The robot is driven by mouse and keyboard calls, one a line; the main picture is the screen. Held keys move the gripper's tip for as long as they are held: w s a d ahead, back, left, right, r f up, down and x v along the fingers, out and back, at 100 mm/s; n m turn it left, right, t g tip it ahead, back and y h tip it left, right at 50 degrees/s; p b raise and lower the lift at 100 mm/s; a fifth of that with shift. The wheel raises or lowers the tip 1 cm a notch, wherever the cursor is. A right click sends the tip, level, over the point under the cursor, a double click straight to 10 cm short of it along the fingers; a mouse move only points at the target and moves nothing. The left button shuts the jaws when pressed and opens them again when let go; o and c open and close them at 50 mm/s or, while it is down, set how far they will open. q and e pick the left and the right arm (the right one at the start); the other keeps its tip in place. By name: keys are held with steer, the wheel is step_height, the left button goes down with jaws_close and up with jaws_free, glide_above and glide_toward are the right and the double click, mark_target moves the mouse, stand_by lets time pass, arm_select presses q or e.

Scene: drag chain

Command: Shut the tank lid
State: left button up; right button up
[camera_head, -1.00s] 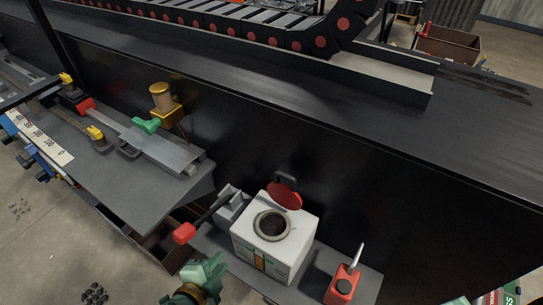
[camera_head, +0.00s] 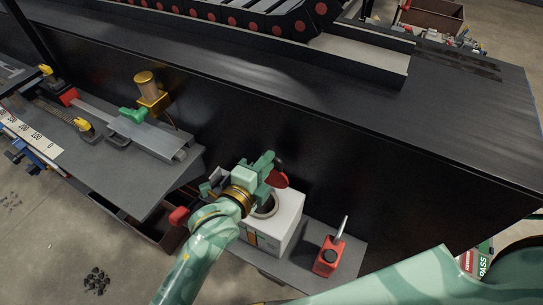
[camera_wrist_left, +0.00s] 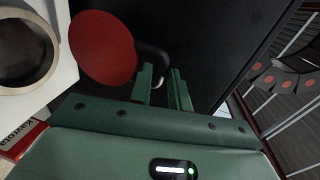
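The white tank (camera_head: 283,226) stands on a low shelf, its round opening (camera_head: 266,207) partly hidden by my left arm. The red round lid (camera_head: 278,180) stands raised at the back of the opening. In the left wrist view the lid (camera_wrist_left: 103,47) shows as a red disc beside the dark opening (camera_wrist_left: 25,50), with a black curved handle (camera_wrist_left: 153,57) at its edge. My left gripper (camera_head: 272,164) is at the lid. In the wrist view its fingers (camera_wrist_left: 162,85) are apart, with the handle's end near the gap; contact is unclear. My right gripper is out of view.
A red can (camera_head: 328,257) stands on the shelf right of the tank. A red-ended lever (camera_head: 179,216) is to its left. A dark wall (camera_head: 360,190) rises close behind. The grey bench (camera_head: 125,170) lies further left.

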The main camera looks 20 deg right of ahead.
arm_select(q)
steer(key=shift+x, duration=1.45)
steer(key=shift+a, duration=0.1)
jaws_close()
steer(key=s+a+f+t+h+b, duration=0.2)
steer(key=s+a+t+h+b, duration=0.2)
steer(key=b, duration=1)
steer(key=shift+s+a+f+t+h, duration=0.25)
steer(key=shift+s+a+t+h, duration=0.2)
steer(key=shift+s+a, duration=0.25)
